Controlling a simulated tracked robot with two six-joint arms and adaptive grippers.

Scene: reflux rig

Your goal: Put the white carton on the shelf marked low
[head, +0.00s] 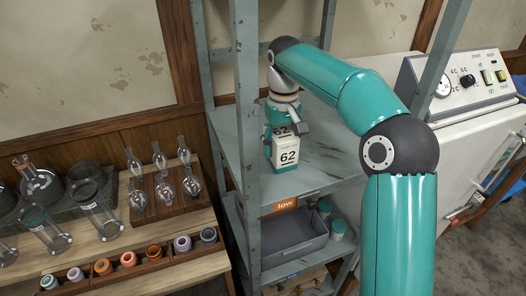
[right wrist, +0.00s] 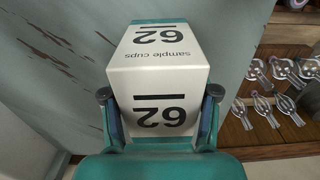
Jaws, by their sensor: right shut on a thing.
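The white carton (head: 287,155), printed "62", is upright at the middle shelf (head: 325,165) of the grey-green rack in the head view. An orange label (head: 286,205) reading "low" is on this shelf's front edge. My right gripper (head: 293,128) reaches in from behind the carton and partly hides its top. In the right wrist view the carton (right wrist: 158,85) shows "62" and "sample cups" between the two fingers (right wrist: 160,96), which are shut on its sides. I cannot tell whether its base touches the shelf. My left gripper is not in view.
A rack post (head: 247,120) stands just left of the carton. The shelf is bare to its right. A grey bin (head: 295,240) and small jars are on the shelf below. Glassware (head: 163,190) covers the left bench. A white control unit (head: 465,85) is at right.

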